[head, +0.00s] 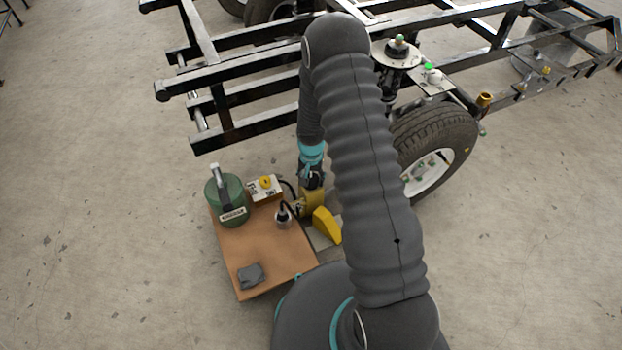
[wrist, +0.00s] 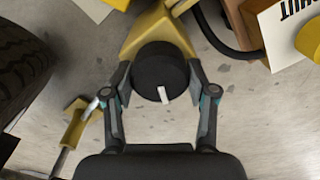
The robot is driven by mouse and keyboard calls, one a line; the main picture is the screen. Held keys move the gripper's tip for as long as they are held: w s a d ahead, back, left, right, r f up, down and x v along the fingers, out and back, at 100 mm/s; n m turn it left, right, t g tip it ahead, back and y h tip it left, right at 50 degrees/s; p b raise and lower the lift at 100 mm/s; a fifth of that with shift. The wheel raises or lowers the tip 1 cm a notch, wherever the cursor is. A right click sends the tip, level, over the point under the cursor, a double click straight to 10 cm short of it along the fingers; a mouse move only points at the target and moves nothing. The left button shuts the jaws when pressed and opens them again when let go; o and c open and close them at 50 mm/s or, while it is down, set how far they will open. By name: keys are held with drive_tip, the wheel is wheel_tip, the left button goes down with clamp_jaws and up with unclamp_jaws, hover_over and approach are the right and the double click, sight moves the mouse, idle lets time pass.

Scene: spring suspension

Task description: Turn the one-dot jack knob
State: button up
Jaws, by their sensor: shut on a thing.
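A round black knob (wrist: 160,72) with a short white bar on its face sits on a yellow jack body (wrist: 152,30) in the wrist view. No dot mark can be made out on it. My gripper (wrist: 159,80) is shut on the knob, with one finger against its left side and one against its right. In the head view the yellow jack body (head: 313,200) stands beside the right edge of the wooden board. My gripper (head: 311,178) is just above it. My arm hides part of this area, and the knob cannot be made out there.
A brown board (head: 262,245) bears a green canister (head: 226,203), a box with a yellow button (head: 266,187) and a grey cloth (head: 250,275). A yellow wedge (head: 326,226) is close by. A tyre (head: 440,130) and black frame (head: 225,130) stand beyond. Floor at left is clear.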

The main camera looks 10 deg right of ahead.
sight(311, 178)
drive_tip(key=o, duration=1.2)
drive_tip(key=shift+a, duration=0.1)
drive_tip(key=shift+c, duration=0.2)
drive_tip(key=shift+r, duration=0.6)
wheel_tip(311, 178, up, 11)
drive_tip(key=shift+f, duration=0.1)
